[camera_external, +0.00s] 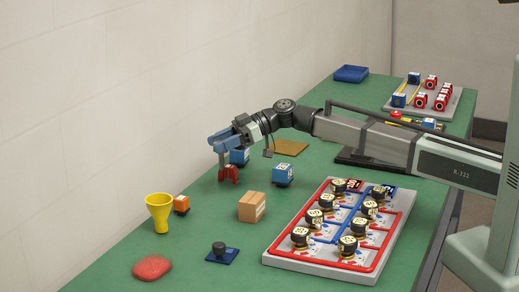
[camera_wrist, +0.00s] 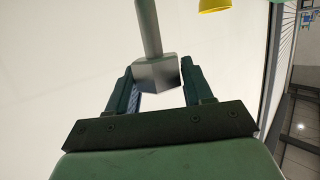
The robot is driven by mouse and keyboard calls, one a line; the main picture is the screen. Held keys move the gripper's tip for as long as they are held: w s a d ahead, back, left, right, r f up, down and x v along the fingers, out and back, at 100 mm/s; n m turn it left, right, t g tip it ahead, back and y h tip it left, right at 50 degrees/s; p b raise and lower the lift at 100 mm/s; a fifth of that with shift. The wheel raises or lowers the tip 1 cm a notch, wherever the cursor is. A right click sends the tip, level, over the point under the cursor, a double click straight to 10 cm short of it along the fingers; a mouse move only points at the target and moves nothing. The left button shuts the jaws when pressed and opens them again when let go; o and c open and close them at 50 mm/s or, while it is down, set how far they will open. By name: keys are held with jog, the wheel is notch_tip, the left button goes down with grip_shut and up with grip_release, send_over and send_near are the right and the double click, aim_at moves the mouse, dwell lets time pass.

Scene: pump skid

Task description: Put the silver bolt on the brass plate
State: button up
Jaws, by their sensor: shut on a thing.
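The silver bolt (camera_wrist: 155,72) shows in the wrist view, its hexagonal head between my two fingers and its shank running to the top edge. My gripper (camera_wrist: 158,68) is shut on it. In the external view my gripper (camera_external: 216,143) is above the green table at the left end of my arm, and the bolt cannot be made out. The brass plate (camera_external: 291,147) is a flat golden-brown square on the table, right of my gripper and partly behind my arm. Its visible surface looks bare.
Near my gripper are a red object (camera_external: 228,174) and blue blocks (camera_external: 284,174). A yellow funnel (camera_external: 160,211), cardboard box (camera_external: 252,207), red lump (camera_external: 152,266) and dark knob on a blue base (camera_external: 221,252) stand in front. A grey board (camera_external: 277,258) with several black-capped parts fills the front right.

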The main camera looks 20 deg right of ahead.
jog(key=w+d+m+t+h, duration=0.1)
jog(key=w+d+m+t, duration=0.2)
jog(key=w+d, duration=1.1)
jog(key=w+d+m+t+h, duration=0.1)
jog(key=w+d+m+t, duration=0.15)
jog(key=w+d, duration=1.15)
jog(key=t, duration=0.2)
send_over(286, 146)
jog(key=shift+m, duration=0.45)
jog(key=shift+s+f, duration=0.15)
jog(key=shift+f, duration=4.35)
jog(key=shift+f, duration=0.1)
jog(key=o, duration=1.1)
jog(key=shift+s+d, duration=0.1)
jog(key=v, duration=1.2)
